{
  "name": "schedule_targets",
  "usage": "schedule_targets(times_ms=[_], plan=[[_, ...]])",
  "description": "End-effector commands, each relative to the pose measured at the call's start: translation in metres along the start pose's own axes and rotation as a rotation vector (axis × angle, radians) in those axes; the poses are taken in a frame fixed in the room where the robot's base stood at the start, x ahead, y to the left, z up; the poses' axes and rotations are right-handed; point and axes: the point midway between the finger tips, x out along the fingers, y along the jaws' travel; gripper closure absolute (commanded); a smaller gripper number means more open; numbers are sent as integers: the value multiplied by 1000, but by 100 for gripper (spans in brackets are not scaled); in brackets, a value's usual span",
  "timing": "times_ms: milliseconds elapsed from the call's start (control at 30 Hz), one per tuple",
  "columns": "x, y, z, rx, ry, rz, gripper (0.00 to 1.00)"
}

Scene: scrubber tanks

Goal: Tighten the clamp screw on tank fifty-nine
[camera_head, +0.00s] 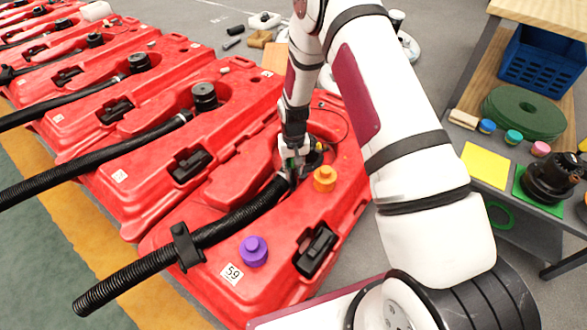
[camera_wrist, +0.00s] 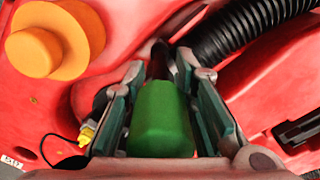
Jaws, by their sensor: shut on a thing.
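Tank fifty-nine (camera_head: 200,285) is the nearest red tank, with a white "59" label (camera_head: 232,273). A ribbed black hose (camera_head: 240,218) runs across it to a fitting beneath my gripper (camera_head: 293,165). In the wrist view, my gripper (camera_wrist: 168,76) is shut on a green handle (camera_wrist: 160,122), with a finger on each side. A dark shaft (camera_wrist: 158,60) extends beyond the handle towards the hose end (camera_wrist: 240,30). The clamp screw is not clearly visible; the handle and fingers cover that area. I cannot tell whether the shaft tip touches it.
An orange cap (camera_head: 325,178) and a purple cap (camera_head: 253,251) sit on the tank beside a black latch (camera_head: 315,250). A yellow-tipped cable (camera_wrist: 87,135) lies left of the handle. More red tanks stand left. A grey bench (camera_head: 465,140) with loose parts stands right.

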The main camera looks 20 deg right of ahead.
Motion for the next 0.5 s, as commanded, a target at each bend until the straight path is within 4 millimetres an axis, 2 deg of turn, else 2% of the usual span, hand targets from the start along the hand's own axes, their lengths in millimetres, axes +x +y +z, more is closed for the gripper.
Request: schedule_targets(times_ms=[300, 400, 500], plan=[[-1, -2, 0, 611, 2, 1, 100], [-1, -2, 0, 760, 2, 0, 100], [-1, -2, -1, 833, 2, 0, 100]])
